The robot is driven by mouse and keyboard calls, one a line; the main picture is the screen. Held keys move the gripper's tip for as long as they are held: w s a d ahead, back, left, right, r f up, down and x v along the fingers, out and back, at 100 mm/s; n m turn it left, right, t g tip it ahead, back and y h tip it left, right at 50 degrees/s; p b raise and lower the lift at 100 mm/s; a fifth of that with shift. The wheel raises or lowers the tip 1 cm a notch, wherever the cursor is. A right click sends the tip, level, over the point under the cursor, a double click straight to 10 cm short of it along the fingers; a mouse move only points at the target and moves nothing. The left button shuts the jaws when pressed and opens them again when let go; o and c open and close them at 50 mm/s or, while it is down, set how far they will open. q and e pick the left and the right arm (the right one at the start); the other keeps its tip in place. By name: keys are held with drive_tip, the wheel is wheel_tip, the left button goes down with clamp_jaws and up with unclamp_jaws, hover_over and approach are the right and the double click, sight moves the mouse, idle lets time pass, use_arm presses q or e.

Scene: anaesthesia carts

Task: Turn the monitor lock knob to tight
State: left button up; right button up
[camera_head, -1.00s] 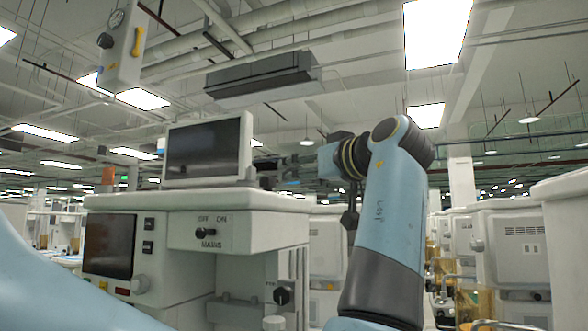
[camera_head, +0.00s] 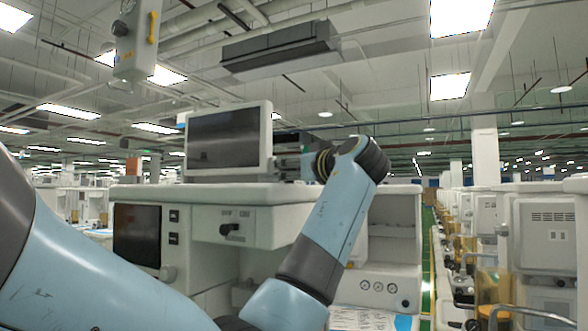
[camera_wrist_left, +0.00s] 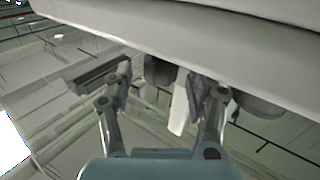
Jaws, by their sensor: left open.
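The monitor (camera_head: 228,139) stands on top of the anaesthesia cart (camera_head: 214,193), its dark screen facing me. My left arm comes in from the left and bends up to the monitor's right side. The left gripper (camera_head: 287,168) is there, its tips hidden by the monitor's edge. In the left wrist view the left gripper (camera_wrist_left: 168,85) is open under a pale casing (camera_wrist_left: 230,45). A dark round knob-like part (camera_wrist_left: 160,70) shows between its fingers, with a pale tab (camera_wrist_left: 180,107) beside it. I cannot tell whether the fingers touch either. My right gripper is not in view.
A grey rounded part (camera_wrist_left: 258,105) hangs under the casing, right of the fingers. The cart front has a switch panel (camera_head: 231,228) and a dark display (camera_head: 137,234). A pendant unit (camera_head: 137,40) hangs at upper left. More carts (camera_head: 548,240) line the right, beside a green aisle.

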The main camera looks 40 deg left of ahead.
use_arm(q)
drive_tip(key=shift+c, duration=0.3)
drive_tip(key=c, duration=1.1)
drive_tip(key=shift+s+f+m+t+b, duration=0.15)
drive_tip(key=shift+m+t+b, duration=0.2)
drive_tip(key=shift+t, duration=0.25)
drive_tip(key=shift+m+t+h, duration=0.35)
drive_tip(key=shift+t+h, duration=0.15)
drive_tip(key=shift+t, duration=0.1)
drive_tip(key=shift+r, duration=0.2)
drive_tip(key=o, duration=1.1)
drive_tip(key=shift+o, duration=0.3)
